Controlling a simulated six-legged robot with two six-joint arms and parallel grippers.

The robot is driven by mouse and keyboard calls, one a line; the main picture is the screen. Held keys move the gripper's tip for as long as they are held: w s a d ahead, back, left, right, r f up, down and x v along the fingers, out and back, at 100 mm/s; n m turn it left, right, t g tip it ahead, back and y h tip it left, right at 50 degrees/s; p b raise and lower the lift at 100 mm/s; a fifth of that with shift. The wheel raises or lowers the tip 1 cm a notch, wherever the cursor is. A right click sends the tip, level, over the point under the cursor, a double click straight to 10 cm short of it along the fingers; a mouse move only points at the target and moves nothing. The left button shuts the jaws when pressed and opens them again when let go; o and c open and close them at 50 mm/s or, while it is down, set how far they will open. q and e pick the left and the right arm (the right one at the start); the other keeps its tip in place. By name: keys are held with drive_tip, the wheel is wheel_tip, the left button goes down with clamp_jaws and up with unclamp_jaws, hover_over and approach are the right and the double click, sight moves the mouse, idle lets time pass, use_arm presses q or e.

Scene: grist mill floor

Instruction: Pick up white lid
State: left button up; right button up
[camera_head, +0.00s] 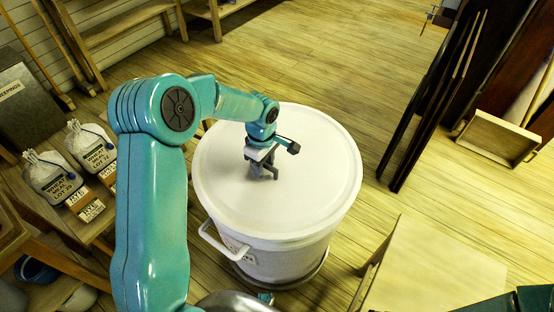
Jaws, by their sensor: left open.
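The white lid (310,200) is a wide round disc. It lies flat on top of a large white tub (270,262) with a handle on its front left side. My left gripper (264,176) is above the lid's middle left part, fingers pointing down, open and empty. I cannot tell whether its fingertips touch the lid. My teal left arm hides a little of the lid's upper left edge. A dark teal part of my right arm shows at the bottom right corner, but its gripper is out of view.
Two white sacks (92,146) with labels stand on a wooden bench at the left. A pale wooden box or table (430,270) is at the lower right. Dark upright boards (436,100) and a wooden tray (495,138) stand at the right. The floor (340,60) behind the tub is clear.

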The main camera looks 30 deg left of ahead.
use_arm(q)
clamp_jaws()
drive_tip(key=shift+r, duration=0.15)
